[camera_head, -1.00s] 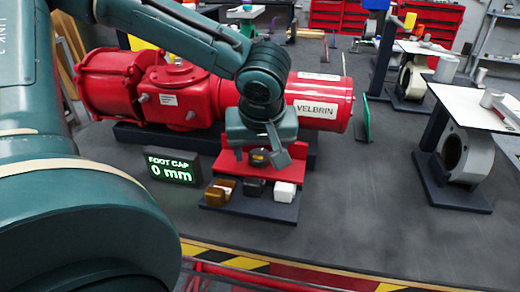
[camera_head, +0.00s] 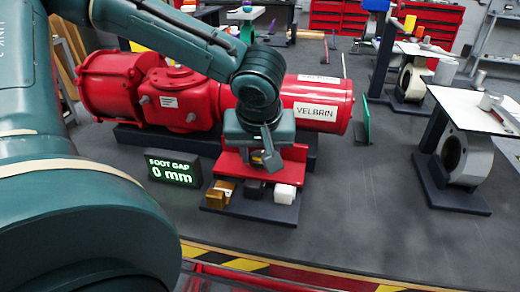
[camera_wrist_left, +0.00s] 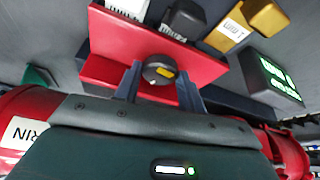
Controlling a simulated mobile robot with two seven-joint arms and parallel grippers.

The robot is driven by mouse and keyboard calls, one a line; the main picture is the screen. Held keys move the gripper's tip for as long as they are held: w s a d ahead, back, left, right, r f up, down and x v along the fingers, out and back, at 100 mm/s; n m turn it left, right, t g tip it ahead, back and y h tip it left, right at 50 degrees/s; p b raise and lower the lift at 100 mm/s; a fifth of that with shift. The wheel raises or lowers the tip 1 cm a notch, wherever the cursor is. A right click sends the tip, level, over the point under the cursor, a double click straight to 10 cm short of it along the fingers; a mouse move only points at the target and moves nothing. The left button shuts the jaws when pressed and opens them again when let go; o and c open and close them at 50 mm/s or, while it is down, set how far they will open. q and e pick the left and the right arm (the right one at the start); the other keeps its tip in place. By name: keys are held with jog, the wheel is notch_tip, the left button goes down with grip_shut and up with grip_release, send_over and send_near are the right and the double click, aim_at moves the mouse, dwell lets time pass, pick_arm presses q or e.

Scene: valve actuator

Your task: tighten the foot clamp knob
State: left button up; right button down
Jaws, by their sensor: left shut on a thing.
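The foot clamp knob (camera_wrist_left: 159,70) is a round black knob with a yellow mark, on the red foot plate (camera_wrist_left: 208,70). In the left wrist view it sits between the two fingers of my left gripper (camera_wrist_left: 160,88), which is shut on it. In the head view my left gripper (camera_head: 264,160) points down over the red foot plate (camera_head: 232,162) and hides most of the knob. A small display (camera_head: 173,168) to the left reads FOOT GAP 0 mm. My right gripper is not in view.
The red VELBRIN actuator (camera_head: 312,104) lies just behind the foot plate. A dark tray (camera_head: 250,210) in front holds brass, black and white blocks (camera_head: 284,194). A grey ring-shaped part (camera_head: 470,158) stands at the right, with clear bench between.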

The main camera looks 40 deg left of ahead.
pick_arm(q)
jog(key=shift+r+m+h+p, duration=0.2)
jog(key=shift+m+h+p, duration=0.2)
jog(key=shift+m+p, duration=0.5)
jog(key=shift+s+a+m+t+h+p, duration=0.15)
jog(key=shift+m+t+h+p, duration=0.25)
jog(key=shift+m, duration=0.7)
jog(key=m+h+p, duration=0.1)
jog(key=m+p, duration=0.2)
jog(key=shift+a, duration=0.15)
jog(key=shift+a+f+m+h+p, duration=0.1)
jog(key=shift+m+h+p, duration=0.4)
jog(key=shift+m+p, duration=0.8)
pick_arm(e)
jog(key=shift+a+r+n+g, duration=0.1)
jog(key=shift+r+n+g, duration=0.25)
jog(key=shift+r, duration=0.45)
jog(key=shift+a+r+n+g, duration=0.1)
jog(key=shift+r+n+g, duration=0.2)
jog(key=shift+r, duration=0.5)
pick_arm(q)
jog(key=o, duration=1)
jog(key=shift+c, duration=0.2)
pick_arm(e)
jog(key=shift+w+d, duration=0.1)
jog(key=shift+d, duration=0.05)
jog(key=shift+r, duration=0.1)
